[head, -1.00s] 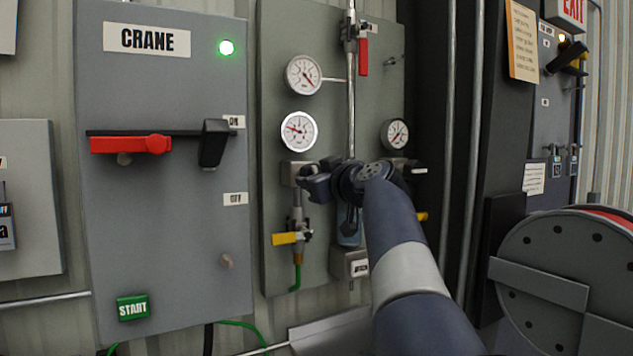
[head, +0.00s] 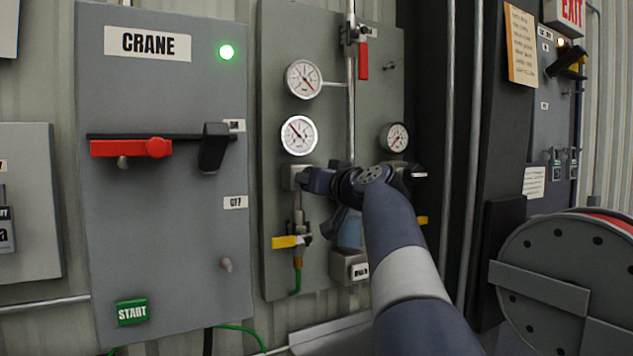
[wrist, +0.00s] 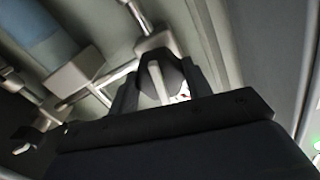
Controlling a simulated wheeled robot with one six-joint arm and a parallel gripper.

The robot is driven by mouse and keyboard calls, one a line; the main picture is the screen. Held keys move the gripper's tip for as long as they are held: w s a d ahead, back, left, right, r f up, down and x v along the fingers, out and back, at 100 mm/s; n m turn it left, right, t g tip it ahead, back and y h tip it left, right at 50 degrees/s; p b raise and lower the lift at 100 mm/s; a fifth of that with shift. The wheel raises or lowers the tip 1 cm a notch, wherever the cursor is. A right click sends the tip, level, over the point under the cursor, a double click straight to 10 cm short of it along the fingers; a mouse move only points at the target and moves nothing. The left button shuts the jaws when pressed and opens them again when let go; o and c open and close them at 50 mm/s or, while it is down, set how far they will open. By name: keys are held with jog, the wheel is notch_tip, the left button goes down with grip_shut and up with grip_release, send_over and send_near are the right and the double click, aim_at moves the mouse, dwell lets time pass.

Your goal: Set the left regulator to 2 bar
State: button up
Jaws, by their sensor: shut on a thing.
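The left regulator (head: 291,178) is a grey body low on the grey panel, with a yellow-handled valve below it. Its round white gauge (head: 298,135) sits just above, and the needle points to the upper left; its numbers are too small to read. My gripper (head: 307,181) reaches the regulator from the right and hides its knob in the head view. In the wrist view, the dark knob (wrist: 161,78) with a pale bar across it is between the two fingers of my gripper (wrist: 162,90), which is shut on it.
A red-handled valve (head: 363,60) is on the upper pipe. The crane box (head: 165,250) stands close on the left; a hose reel (head: 565,270) is at the right.

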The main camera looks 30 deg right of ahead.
dwell(0.3)
jog(key=o, duration=1)
jog(key=s+b, duration=0.4)
jog(key=s, duration=0.6)
jog(key=shift+s+d, duration=0.2)
jog(key=shift+s, duration=0.2)
jog(key=shift+w, duration=0.1)
jog(key=w+p, duration=0.2)
jog(key=w, duration=0.3)
jog(key=w+p, duration=0.2)
jog(key=w, duration=0.3)
jog(key=shift+w+a, duration=0.2)
jog(key=shift+w, duration=0.2)
jog(key=shift+s, duration=0.1)
